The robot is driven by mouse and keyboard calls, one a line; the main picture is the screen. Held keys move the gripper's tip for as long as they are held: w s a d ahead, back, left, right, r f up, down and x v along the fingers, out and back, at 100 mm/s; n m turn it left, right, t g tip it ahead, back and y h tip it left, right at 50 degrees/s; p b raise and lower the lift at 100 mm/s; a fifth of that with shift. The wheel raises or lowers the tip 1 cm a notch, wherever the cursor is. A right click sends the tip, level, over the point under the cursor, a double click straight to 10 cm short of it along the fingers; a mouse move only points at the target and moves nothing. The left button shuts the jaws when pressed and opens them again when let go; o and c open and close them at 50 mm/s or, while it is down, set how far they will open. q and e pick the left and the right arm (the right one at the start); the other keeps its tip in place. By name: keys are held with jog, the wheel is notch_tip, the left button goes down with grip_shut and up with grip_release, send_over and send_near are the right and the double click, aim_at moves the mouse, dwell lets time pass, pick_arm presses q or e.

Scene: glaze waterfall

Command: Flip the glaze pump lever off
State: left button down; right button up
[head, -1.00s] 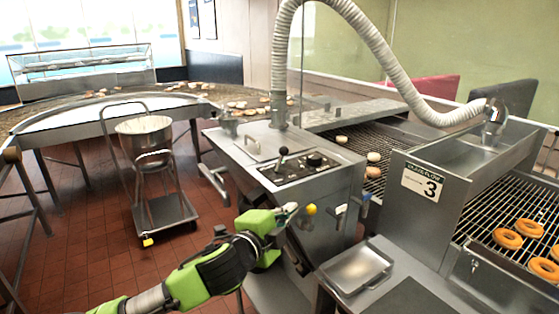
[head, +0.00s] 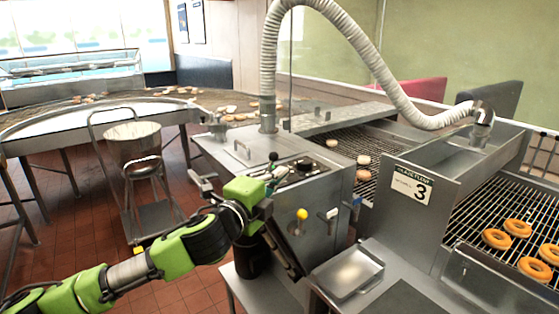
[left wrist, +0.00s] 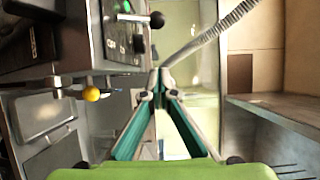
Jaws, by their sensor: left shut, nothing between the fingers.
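A lever with a black ball knob (head: 273,157) stands up from the dark control panel (head: 302,169) on top of the steel glaze machine. It also shows in the left wrist view as a black knob (left wrist: 157,20) on a thin shaft. My left gripper (head: 278,177) is shut and empty. Its fingertips are near the panel's near left edge, just below the lever in the head view. In the left wrist view the closed fingertips (left wrist: 160,73) lie below the knob, with a visible gap. The lever's base is partly hidden by the gripper. My right gripper is not in view.
A yellow knob (head: 302,214) and a white handle (head: 331,213) stick out of the machine's front. A white ribbed hose (head: 268,70) rises behind the panel. A steel tray (head: 347,274) sits at the lower right. A cart with a bowl (head: 132,143) stands left.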

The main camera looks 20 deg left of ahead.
aim_at(270, 165)
pick_arm(q)
jog(key=w, duration=0.2)
jog(key=w+d+p, duration=0.1)
jog(key=w, duration=0.2)
jog(key=w+p, duration=0.1)
jog(key=w, duration=0.2)
jog(key=shift+d, duration=0.35)
jog(key=a+p, duration=0.1)
jog(key=a, duration=0.3)
jog(key=shift+s, duration=0.1)
jog(key=shift+d+f, duration=0.1)
